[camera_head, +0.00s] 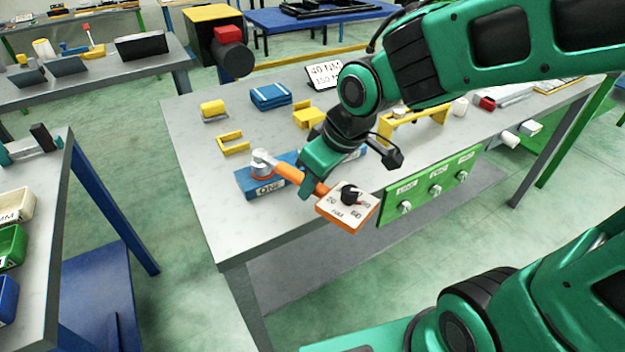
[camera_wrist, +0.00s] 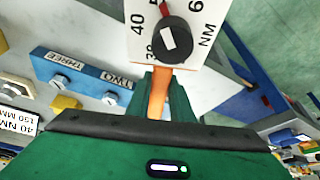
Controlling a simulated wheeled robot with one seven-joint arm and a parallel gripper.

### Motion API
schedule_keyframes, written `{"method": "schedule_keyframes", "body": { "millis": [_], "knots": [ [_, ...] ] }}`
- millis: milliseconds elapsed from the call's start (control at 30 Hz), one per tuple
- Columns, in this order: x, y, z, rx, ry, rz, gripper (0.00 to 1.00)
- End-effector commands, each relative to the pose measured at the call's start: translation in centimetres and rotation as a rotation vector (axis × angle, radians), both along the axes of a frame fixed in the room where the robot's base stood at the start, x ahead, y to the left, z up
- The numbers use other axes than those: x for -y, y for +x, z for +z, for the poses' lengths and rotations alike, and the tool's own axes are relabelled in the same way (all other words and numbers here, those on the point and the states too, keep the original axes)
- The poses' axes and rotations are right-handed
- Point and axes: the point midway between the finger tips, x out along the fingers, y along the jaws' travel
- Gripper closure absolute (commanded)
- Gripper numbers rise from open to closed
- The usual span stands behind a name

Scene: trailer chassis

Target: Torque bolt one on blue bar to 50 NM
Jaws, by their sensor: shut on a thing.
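The torque wrench has an orange handle (camera_head: 292,174), a silver head (camera_head: 262,161) and an orange box with a white dial face (camera_head: 345,206). My gripper (camera_head: 318,183) is shut around the handle between head and dial. The blue bar (camera_head: 246,184) lies near the table's front edge. The head is over its end labelled ONE; bolt one is hidden under it, and I cannot tell whether it is seated. In the wrist view, my gripper (camera_wrist: 160,92) holds the handle below the black dial knob (camera_wrist: 165,40). The bar's TWO and THREE labels (camera_wrist: 85,72) show there; the exact dial setting is unclear.
A green bar (camera_head: 438,186) with several bolts hangs at the front edge on the right. Yellow brackets (camera_head: 234,144), a blue block (camera_head: 270,96) and a 40 NM sign (camera_head: 324,75) stand behind. The table's front left (camera_head: 225,225) is clear.

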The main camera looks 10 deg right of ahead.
Motion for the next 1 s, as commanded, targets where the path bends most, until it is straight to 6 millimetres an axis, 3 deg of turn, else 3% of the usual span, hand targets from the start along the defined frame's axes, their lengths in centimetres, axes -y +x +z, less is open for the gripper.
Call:
{"method": "schedule_keyframes", "body": {
  "millis": [633,1000],
  "knots": [
    [0.6,0.5,0.1,0.002,0.000,0.053,1.00],
    [0.5,0.6,1.7,0.003,0.002,0.053,1.00]
  ]
}}
